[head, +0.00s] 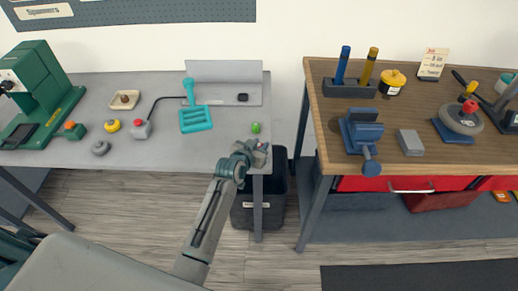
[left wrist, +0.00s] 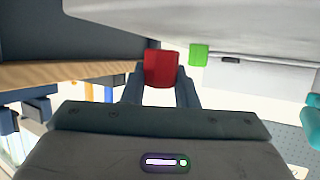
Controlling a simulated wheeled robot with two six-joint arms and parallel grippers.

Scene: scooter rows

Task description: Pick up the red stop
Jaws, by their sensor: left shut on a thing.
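The red stop (left wrist: 161,68) is a small red block between the two fingers of my left gripper (left wrist: 160,85), in the left wrist view. The fingers are shut on its sides. In the head view my left gripper (head: 257,152) is at the front right corner of the grey bench; the stop is mostly hidden there by the fingers. A green stop (head: 255,128) stands on the bench just beyond the gripper. It also shows in the left wrist view (left wrist: 198,55), beside the red stop and apart from it. My right gripper is not in view.
A wooden bench (head: 450,158) with a blue vise (head: 361,132) stands to the right, across a gap. A dark bin (head: 280,204) is below.

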